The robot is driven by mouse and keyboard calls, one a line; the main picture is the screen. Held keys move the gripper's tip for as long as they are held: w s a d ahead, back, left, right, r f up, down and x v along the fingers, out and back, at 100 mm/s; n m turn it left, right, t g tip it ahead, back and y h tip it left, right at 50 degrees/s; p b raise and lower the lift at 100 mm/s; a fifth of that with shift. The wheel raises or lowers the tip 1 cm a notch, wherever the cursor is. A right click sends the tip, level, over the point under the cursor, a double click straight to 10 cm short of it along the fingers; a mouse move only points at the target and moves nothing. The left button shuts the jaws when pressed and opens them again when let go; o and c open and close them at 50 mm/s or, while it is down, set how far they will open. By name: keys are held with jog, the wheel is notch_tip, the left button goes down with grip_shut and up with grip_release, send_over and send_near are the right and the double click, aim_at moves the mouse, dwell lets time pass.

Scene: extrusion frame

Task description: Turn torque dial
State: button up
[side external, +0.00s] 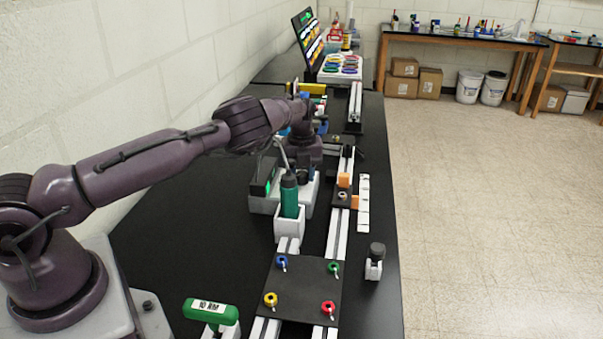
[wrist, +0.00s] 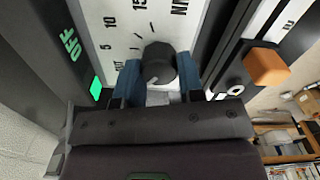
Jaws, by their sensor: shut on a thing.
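The torque dial (wrist: 158,62) is a round black knob on a white scale plate (wrist: 125,18) marked 5, 10, 15 and NM in the wrist view. My gripper (wrist: 158,76) has its two blue fingers on either side of the knob, shut on it. In the side view, the pale torque unit (side external: 263,206) stands on the black bench, partly hidden behind a green-handled tool (side external: 289,196). My wrist is over the unit; the fingers and dial are hidden there.
The green tool stands in a white holder (side external: 288,228). A rail with orange blocks (side external: 344,181) runs close on the right. A black plate with coloured knobs (side external: 302,285) and a green handle labelled 10 NM (side external: 211,311) lie in front. The wall is on the left.

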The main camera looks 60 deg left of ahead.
aim_at(302, 174)
jog(key=shift+w+r+n, duration=0.1)
jog(key=shift+n, duration=1.4)
jog(key=o, duration=0.9)
notch_tip(302, 174, up, 13)
jog(key=shift+f, duration=0.1)
